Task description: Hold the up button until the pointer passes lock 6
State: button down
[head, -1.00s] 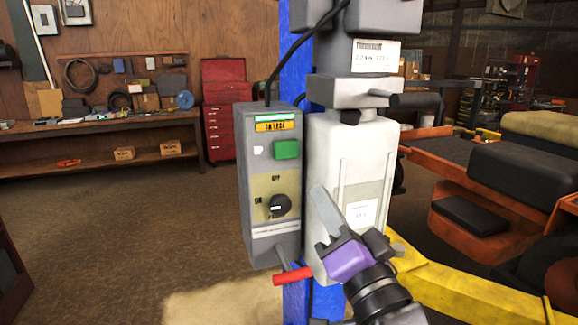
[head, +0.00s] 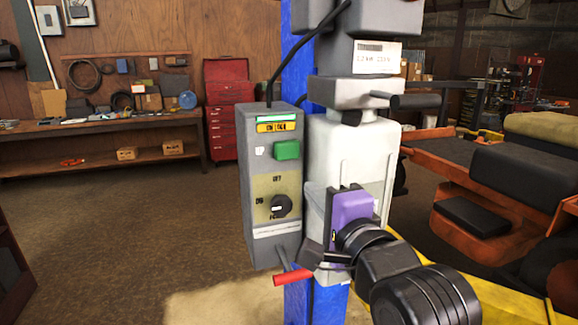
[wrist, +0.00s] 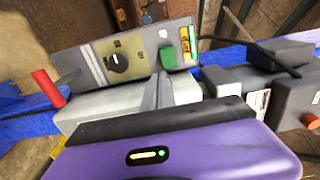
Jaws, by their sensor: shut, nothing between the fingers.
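The green button (head: 287,149) is on the front of the grey control box (head: 262,225), beside the white tank; the wrist view also shows this button (wrist: 167,57). I take it for the up button, but its label is not readable. My gripper (head: 316,196) is shut and empty, in front of the white tank, lower than the button and to its right. In the wrist view its closed fingertips (wrist: 157,76) point toward the box, just short of the button in the picture; I see no contact. No pointer or lock 6 mark can be made out.
A black rotary knob (head: 281,206) sits below the button. A red-handled lever (head: 293,279) sticks out under the box. The white tank (head: 350,150) and blue column (head: 296,75) stand close by. An orange mower (head: 470,215) is at right; the floor at left is clear.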

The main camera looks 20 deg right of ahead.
aim_at(285, 160)
jog(key=w+p, duration=0.3)
jog(key=w, duration=0.9)
jog(key=shift+w+r, duration=0.1)
jog(key=shift+w, duration=0.9)
jog(key=shift+w, duration=0.1)
